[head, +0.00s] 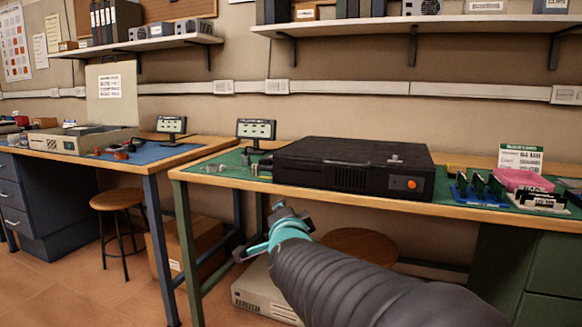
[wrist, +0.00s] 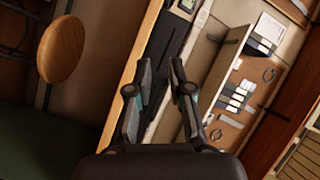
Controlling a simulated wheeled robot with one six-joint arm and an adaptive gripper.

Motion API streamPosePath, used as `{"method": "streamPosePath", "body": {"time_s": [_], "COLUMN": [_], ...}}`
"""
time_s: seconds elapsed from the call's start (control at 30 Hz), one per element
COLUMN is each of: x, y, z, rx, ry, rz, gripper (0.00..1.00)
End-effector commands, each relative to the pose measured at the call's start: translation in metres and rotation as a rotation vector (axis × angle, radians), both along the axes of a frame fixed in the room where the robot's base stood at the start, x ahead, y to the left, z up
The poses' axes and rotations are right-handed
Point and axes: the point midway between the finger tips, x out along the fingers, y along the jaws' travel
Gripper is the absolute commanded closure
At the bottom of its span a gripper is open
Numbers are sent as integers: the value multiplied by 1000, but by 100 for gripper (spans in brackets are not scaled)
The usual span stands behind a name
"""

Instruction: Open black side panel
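A black computer case (head: 353,168) lies flat on the green mat of the right-hand workbench. Its black side panel (head: 350,150) faces up and looks closed. An orange round button (head: 411,184) is on the front face. My gripper (head: 262,232) is in front of the bench edge, below and left of the case, and touches nothing that I can see. In the wrist view my gripper (wrist: 161,66) has its two fingers apart with nothing between them. A dark strip, probably the case (wrist: 166,35), shows beyond the fingertips in that tilted view.
A small screen (head: 256,130) stands behind the case's left end. Blue parts (head: 478,190), a pink item (head: 523,180) and a card (head: 521,157) are at its right. A stool (head: 360,245) and a beige case (head: 262,290) are under the bench. A shelf (head: 420,25) hangs above.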

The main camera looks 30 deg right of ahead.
Motion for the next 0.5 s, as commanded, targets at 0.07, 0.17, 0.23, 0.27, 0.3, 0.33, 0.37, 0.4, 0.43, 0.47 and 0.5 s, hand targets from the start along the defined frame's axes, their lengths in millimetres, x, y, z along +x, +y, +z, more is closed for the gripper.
{"method": "streamPosePath", "body": {"time_s": [0.07, 0.17, 0.23, 0.27, 0.3, 0.33, 0.37, 0.4, 0.43, 0.47, 0.5], "x": [5, 2, -2, -5, -7, -9, -11, -12, -12, -13, -12], "y": [-35, -72, -92, -99, -107, -111, -115, -119, -121, -123, -126], "z": [9, 22, 27, 28, 31, 32, 33, 34, 35, 35, 36], "rx": [68, 131, 161, 170, 179, 185, 190, 194, 196, 197, 198], "ry": [-122, -269, -350, -379, -412, -434, -451, -469, -478, -485, -491], "rz": [-124, -257, -329, -356, -384, -402, -416, -431, -438, -444, -450], "gripper": [80, 80, 80, 80, 80, 80, 80, 80, 80, 80, 80]}}
